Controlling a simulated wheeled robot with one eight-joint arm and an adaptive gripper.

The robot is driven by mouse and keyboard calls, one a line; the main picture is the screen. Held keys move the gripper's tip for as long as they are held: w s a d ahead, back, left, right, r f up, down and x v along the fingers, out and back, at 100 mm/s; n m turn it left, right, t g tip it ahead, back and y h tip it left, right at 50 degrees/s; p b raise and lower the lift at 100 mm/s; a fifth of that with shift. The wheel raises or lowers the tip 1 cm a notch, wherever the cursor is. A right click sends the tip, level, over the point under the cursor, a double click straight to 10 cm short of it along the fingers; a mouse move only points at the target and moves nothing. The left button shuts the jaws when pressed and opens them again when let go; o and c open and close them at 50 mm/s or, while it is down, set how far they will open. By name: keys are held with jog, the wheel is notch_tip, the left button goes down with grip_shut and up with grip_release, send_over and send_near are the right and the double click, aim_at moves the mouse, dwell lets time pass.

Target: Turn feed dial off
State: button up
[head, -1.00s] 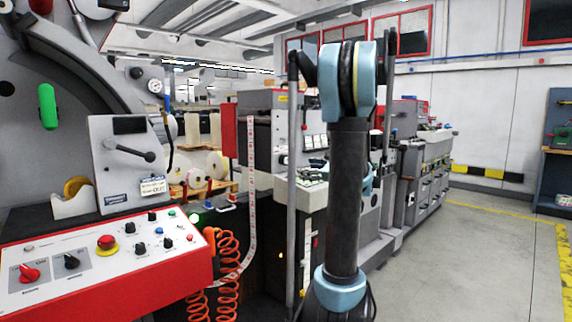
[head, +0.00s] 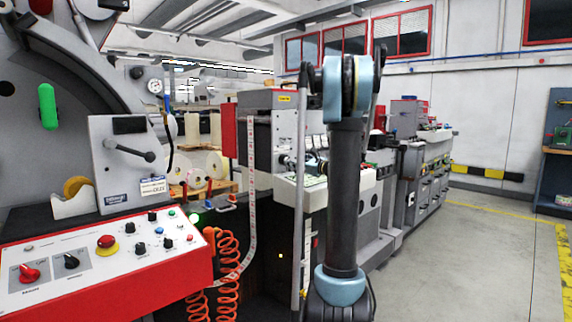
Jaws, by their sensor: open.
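The red-edged control panel (head: 150,284) slopes at the lower left of the head view. On its left part sit a red rotary dial (head: 30,273) and a black rotary dial (head: 71,262), each on a grey plate with markings at its sides. The lettering is too small to read, so I cannot tell which is the feed dial. Both dials' handles look slanted. Nothing touches either dial. My arm stands upright to the right of the panel, well apart from it. My gripper is not visible in the head view.
A red mushroom button (head: 106,242) and several small black knobs sit right of the dials. An orange coiled hose (head: 228,262) hangs at the panel's right end. A grey box with a lever (head: 124,164) rises behind the panel. Open floor (head: 450,260) lies to the right.

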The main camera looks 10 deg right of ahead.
aim_at(284, 160)
jog(key=x, duration=0.6)
jog(key=shift+w+a, duration=0.15)
jog(key=shift+c, duration=0.4)
jog(key=c, duration=1)
